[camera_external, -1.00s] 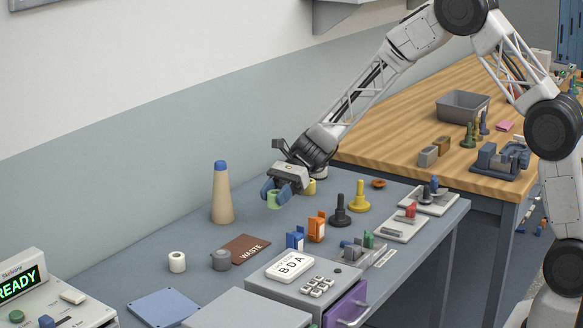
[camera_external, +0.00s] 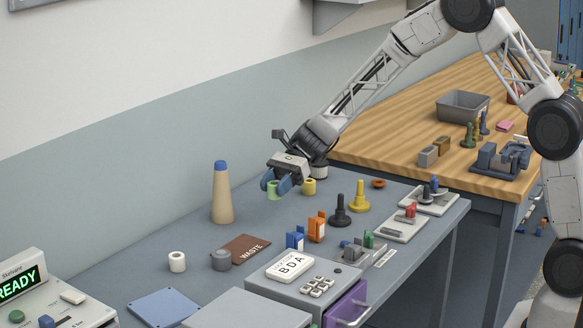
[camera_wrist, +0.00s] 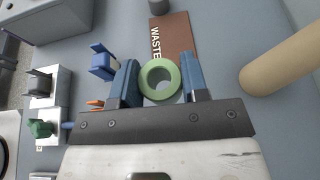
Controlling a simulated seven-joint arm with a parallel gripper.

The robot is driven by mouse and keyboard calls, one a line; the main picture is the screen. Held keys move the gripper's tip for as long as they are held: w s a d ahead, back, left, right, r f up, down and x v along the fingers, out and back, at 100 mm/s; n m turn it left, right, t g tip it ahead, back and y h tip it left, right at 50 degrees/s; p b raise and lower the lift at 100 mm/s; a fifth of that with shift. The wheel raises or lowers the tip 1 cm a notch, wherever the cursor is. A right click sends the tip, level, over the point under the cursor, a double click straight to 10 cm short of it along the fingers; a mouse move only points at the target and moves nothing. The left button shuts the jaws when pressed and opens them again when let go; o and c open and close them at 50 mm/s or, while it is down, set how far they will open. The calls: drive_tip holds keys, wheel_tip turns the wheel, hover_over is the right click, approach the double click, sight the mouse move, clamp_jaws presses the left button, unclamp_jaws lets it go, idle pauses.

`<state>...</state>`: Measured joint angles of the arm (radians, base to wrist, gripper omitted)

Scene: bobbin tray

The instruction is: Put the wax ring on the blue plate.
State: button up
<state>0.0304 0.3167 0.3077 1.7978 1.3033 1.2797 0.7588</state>
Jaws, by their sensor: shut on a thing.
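My gripper (camera_external: 275,186) is shut on a pale green ring (camera_external: 273,190), held above the back of the grey bench. In the wrist view the ring (camera_wrist: 160,79) sits between the two blue fingers, its hole facing the camera. No label tells whether this green ring is the wax ring. The blue plate (camera_external: 164,307) lies flat and empty at the front left of the bench, well away from my gripper.
A tall tan cone (camera_external: 222,198) with a blue tip stands left of my gripper. A yellow ring (camera_external: 309,187) is just right of it. A white roll (camera_external: 177,262), a grey spool (camera_external: 221,260) and the brown WASTE mat (camera_external: 243,246) lie toward the plate.

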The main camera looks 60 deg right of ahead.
drive_tip(key=r+n+g, duration=0.2)
drive_tip(key=n+g, duration=0.1)
drive_tip(key=g, duration=0.1)
hover_over(164, 307)
drive_tip(key=shift+f, duration=0.25)
drive_tip(key=shift+f, duration=0.1)
drive_tip(key=shift+f, duration=3.05)
drive_tip(key=shift+f, duration=0.1)
drive_tip(key=shift+f, duration=1.8)
drive_tip(key=shift+f, duration=0.1)
